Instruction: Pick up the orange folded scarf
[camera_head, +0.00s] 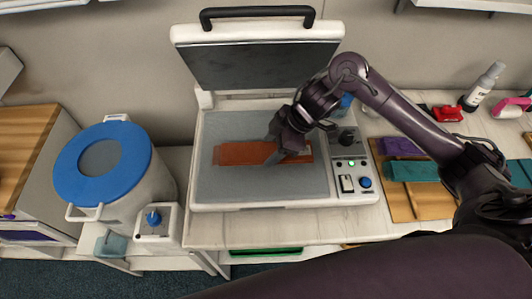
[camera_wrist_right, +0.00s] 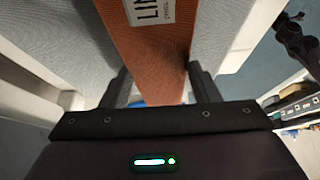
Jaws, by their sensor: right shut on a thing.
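The orange folded scarf (camera_head: 238,153) lies flat along the grey lower plate (camera_head: 262,184) of an open press in the head view. My right gripper (camera_head: 281,155) is over the scarf's right part, with its fingers down at the cloth. In the right wrist view the scarf (camera_wrist_right: 150,60) runs between the two fingers of my right gripper (camera_wrist_right: 160,88), and a white printed label shows on it. The fingers stand on either side of the scarf's width and are shut on it. My left gripper is not in view.
The press lid (camera_head: 262,65) stands raised behind the plate. A control panel with a blue knob (camera_head: 365,183) is at its right. A blue-lidded drum (camera_head: 130,165) stands to the left. Folded purple and teal cloths (camera_head: 412,170) lie on a wooden board at the right.

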